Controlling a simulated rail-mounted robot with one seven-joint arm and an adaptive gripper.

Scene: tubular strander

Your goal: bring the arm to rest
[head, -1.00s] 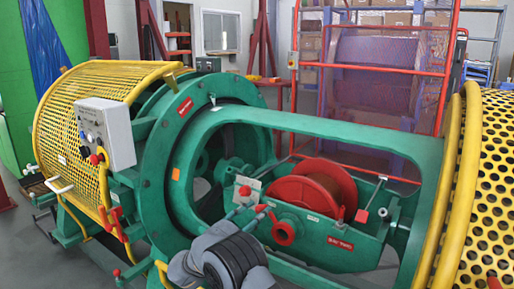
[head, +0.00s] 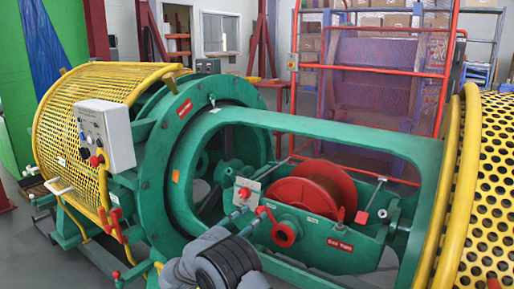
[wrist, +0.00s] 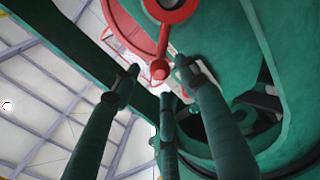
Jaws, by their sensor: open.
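My gripper (head: 241,217) is at the lower middle of the head view, in front of the strander's green cradle. In the wrist view my gripper (wrist: 158,82) shows its long fingers spread apart, open, with nothing held between them. A red lever with a ball knob (wrist: 160,70) appears just beyond the fingertips in the wrist view; whether a finger touches it cannot be told. The lever runs up to a round red hub (wrist: 170,8). The red hub (head: 284,235) also shows in the head view, right of my fingers, below the red spool (head: 318,188).
The green ring frame (head: 165,160) stands left of my gripper, and a long green beam (head: 310,124) passes above the cradle. A yellow mesh guard (head: 90,105) with a grey control box (head: 106,133) is at left. A perforated yellow guard (head: 492,190) is at right.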

